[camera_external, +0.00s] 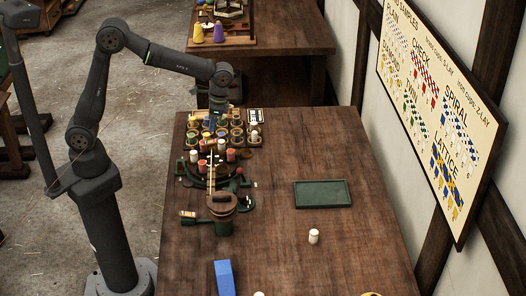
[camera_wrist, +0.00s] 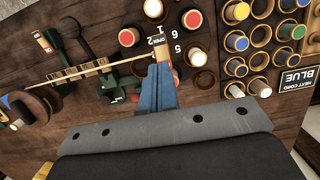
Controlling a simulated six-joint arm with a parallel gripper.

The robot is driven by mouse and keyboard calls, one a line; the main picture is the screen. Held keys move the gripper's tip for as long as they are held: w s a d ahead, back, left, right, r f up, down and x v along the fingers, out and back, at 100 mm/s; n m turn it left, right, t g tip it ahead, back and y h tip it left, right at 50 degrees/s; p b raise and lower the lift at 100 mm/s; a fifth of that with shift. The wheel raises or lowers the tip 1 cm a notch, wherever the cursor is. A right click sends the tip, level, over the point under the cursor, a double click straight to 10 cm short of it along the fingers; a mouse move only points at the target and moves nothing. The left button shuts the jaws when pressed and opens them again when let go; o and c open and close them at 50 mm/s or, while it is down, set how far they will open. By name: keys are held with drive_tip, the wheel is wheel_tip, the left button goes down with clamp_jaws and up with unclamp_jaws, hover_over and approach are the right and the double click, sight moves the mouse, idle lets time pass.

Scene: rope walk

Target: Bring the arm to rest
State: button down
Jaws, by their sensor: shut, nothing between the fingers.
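My gripper (camera_external: 217,112) is over the far left part of the brown table (camera_external: 275,200), just above the spool rack. In the wrist view my gripper's blue fingers (camera_wrist: 162,72) are together with nothing between them. Their tips appear close to a small block marked OPEN (camera_wrist: 166,46); I cannot tell whether they touch it. The arm reaches over the table from the left, bent at its elbow. The spool rack (camera_wrist: 222,65) with several coloured spools shows at the right of the wrist view, beside a sign reading NEXT CORD BLUE (camera_wrist: 295,80).
Nearer on the table stand a dark green curved fixture with a wooden rod (camera_external: 211,170) and a round wooden post (camera_external: 222,203). A green tray (camera_external: 322,194), a white spool (camera_external: 314,236) and a blue block (camera_external: 224,278) lie nearby. The table's right side is mostly clear.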

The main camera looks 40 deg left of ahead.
drive_tip(key=shift+s+a+f, duration=0.15)
drive_tip(key=shift+s+f, duration=0.05)
drive_tip(key=shift+f, duration=0.15)
drive_tip(key=shift+s+a+r+t+h, duration=0.2)
drive_tip(key=shift+r+t+h, duration=0.1)
drive_tip(key=shift+t+h, duration=0.2)
drive_tip(key=shift+s+a+r+t+h, duration=0.15)
drive_tip(key=shift+r+t+h, duration=0.1)
drive_tip(key=shift+t+h, duration=0.25)
wheel_tip(320, 180, up, 8)
wheel_tip(320, 180, down, 9)
drive_tip(key=shift+w+r, duration=0.1)
drive_tip(key=shift+r, duration=0.05)
drive_tip(key=shift+w+d+f+g+y, duration=0.15)
drive_tip(key=shift+w+d+g+y, duration=0.05)
drive_tip(key=shift+g+y, duration=0.25)
drive_tip(key=shift+w+d+f+g+y, duration=0.15)
drive_tip(key=shift+d+g+y, duration=0.05)
drive_tip(key=shift+g+y, duration=0.25)
drive_tip(key=shift+w+d+r, duration=0.1)
drive_tip(key=shift+r, duration=0.1)
wheel_tip(320, 180, up, 10)
drive_tip(key=w+d, duration=0.1)
drive_tip(key=d, duration=0.1)
drive_tip(key=s+a+f+t+h, duration=0.1)
drive_tip(key=s+a+f, duration=0.1)
drive_tip(key=f, duration=0.3)
drive_tip(key=shift+a+t+h, duration=0.4)
drive_tip(key=shift+a, duration=0.2)
